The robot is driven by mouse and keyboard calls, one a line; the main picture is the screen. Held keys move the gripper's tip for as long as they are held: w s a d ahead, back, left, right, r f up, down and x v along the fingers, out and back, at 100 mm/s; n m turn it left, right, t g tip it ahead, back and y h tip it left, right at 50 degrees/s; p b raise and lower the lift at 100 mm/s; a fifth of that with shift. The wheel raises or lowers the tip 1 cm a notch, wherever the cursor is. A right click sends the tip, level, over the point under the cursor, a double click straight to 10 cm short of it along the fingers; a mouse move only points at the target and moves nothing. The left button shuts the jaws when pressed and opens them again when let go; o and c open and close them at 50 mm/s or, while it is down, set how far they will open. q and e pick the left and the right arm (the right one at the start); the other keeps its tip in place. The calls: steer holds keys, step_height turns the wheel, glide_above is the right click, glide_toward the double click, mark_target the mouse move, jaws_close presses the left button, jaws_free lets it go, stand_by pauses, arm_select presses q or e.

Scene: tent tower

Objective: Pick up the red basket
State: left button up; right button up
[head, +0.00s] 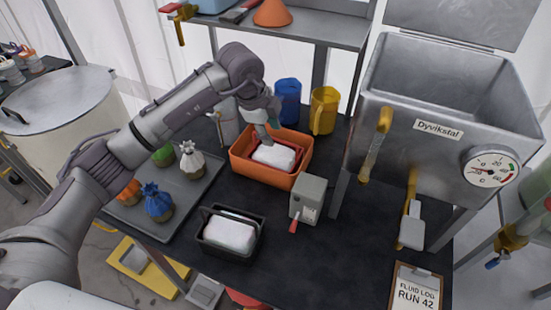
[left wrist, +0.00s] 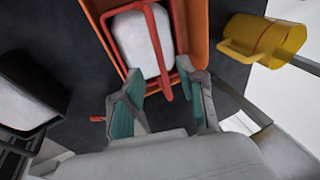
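The red basket (head: 300,157) sits inside an orange bin (head: 268,178) on the dark table, with a white block (head: 273,155) in it. In the left wrist view, the basket's red handle (left wrist: 156,42) arches over the white block (left wrist: 137,42). My left gripper (head: 268,136) is over the far side of the orange bin, close to the basket. In the left wrist view, my left gripper (left wrist: 162,80) has its fingers apart on either side of the basket's near end. Whether they touch it is unclear. My right gripper is not in view.
A black basket (head: 205,237) with a white block stands nearer the front. A grey box (head: 309,197) with a red lever is right of the bin. Blue (head: 288,98) and yellow (head: 323,108) jugs stand behind. A grey tray (head: 185,205) with several tied bags is left.

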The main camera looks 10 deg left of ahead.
mark_target(276, 139)
arm_select(q)
steer(key=p+x, duration=0.1)
steer(key=x, duration=0.2)
steer(key=shift+w+d+f+p, duration=0.1)
steer(key=shift+w+f+p, duration=0.05)
steer(key=shift+f+p, duration=0.15)
steer(key=shift+w+d+f, duration=0.1)
steer(key=shift+w+f, duration=0.05)
steer(key=shift+f, duration=0.3)
jaws_close()
steer(key=shift+r, duration=0.15)
